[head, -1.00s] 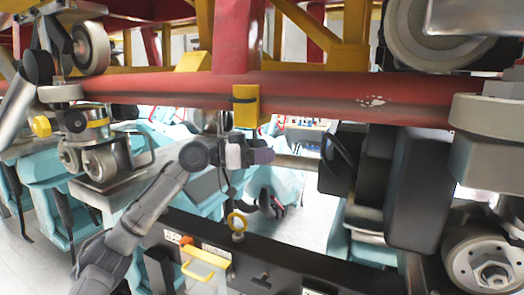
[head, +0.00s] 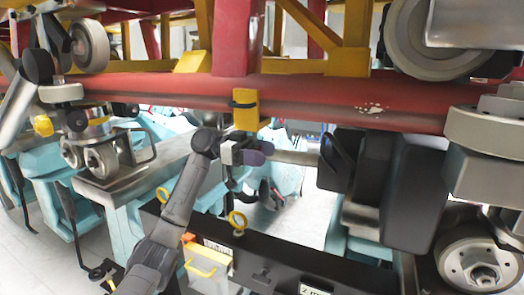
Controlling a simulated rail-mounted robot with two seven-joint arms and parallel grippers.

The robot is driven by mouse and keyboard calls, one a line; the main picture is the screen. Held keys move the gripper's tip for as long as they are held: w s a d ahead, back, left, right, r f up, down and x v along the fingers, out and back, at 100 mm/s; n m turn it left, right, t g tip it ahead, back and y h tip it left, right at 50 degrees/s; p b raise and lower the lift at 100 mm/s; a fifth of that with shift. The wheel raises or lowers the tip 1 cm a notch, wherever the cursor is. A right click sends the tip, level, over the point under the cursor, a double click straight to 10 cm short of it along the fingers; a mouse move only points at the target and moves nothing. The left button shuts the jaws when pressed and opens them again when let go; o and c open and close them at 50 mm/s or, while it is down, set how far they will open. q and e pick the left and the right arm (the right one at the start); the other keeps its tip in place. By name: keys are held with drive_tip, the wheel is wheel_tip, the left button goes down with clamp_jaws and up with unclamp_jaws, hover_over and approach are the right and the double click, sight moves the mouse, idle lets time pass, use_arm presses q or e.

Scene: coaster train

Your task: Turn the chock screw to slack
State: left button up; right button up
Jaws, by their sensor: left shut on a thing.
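The yellow chock (head: 246,112) sits on the red rail, with a dark band across its upper part. My left gripper (head: 258,154) is directly below it, its arm rising from the bottom of the view. The gripper is shut on the chock screw under the chock. The screw is mostly hidden by the gripper and the chock, so I cannot tell how far it is turned. My right gripper is not in view.
The red rail (head: 310,98) crosses above my left gripper. Large dark wheel-carriage parts (head: 412,190) stand close on the right. A grey metal bogie with wheels (head: 103,160) stands at left.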

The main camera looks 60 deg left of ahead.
use_arm(q)
drive_tip(key=shift+m+g, duration=0.3)
drive_tip(key=shift+g, duration=0.1)
drive_tip(key=o, duration=0.9)
drive_tip(key=shift+s+a+f+b, duration=0.1)
drive_tip(key=shift+s+a+b, duration=0.25)
drive_tip(key=shift+a, duration=0.15)
drive_tip(key=shift+b+v, duration=1.55)
drive_tip(key=shift+v, duration=4.75)
drive_tip(key=shift+w+f, duration=0.1)
